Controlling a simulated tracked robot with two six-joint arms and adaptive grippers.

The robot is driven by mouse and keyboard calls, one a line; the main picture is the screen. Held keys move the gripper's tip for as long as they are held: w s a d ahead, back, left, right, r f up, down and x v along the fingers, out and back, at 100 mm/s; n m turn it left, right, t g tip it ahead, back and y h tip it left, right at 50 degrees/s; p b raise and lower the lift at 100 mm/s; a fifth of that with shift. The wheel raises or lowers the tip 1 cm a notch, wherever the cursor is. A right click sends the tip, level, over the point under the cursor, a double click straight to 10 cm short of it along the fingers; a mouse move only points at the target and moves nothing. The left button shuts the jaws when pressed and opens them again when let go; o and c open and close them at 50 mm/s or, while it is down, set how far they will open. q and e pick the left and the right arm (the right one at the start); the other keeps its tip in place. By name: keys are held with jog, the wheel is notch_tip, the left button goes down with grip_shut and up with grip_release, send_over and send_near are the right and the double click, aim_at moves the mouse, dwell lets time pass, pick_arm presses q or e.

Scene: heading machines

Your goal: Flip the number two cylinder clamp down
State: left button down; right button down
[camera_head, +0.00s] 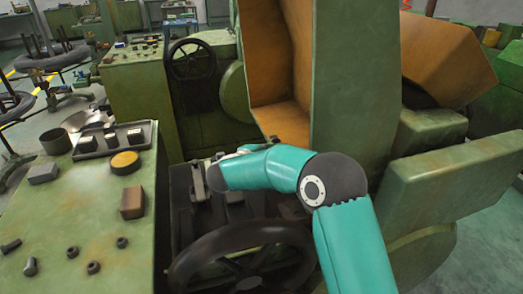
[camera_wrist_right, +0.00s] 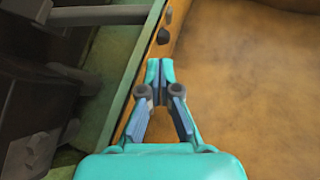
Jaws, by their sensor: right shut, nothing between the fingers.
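The dark metal clamp levers (camera_head: 198,183) stand on the machine bed behind the handwheel in the head view. I cannot tell which one is the number two cylinder clamp, as my teal right arm covers part of this area. In the wrist view, my right gripper (camera_wrist_right: 159,72) is shut and empty, its fingertips together over the edge between a green frame and an orange-brown surface. Dark machine parts (camera_wrist_right: 50,85) show left of the fingers, apart from them. The right fingertips are not clear in the head view. My left gripper is not in view.
A dark handwheel (camera_head: 240,240) lies in front of the clamp area. A green control panel (camera_head: 85,220) with knobs and switches stands on the left. A tall green guard with an orange-brown inside (camera_head: 275,55) rises behind my right arm. Another machine (camera_head: 125,85) stands at the back left.

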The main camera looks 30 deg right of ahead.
aim_at(279, 142)
jog(key=p+x, duration=0.1)
jog(key=x, duration=0.3)
jog(key=shift+w+d+f, duration=0.1)
jog(key=shift+w+d, duration=0.1)
jog(key=shift+d, duration=0.05)
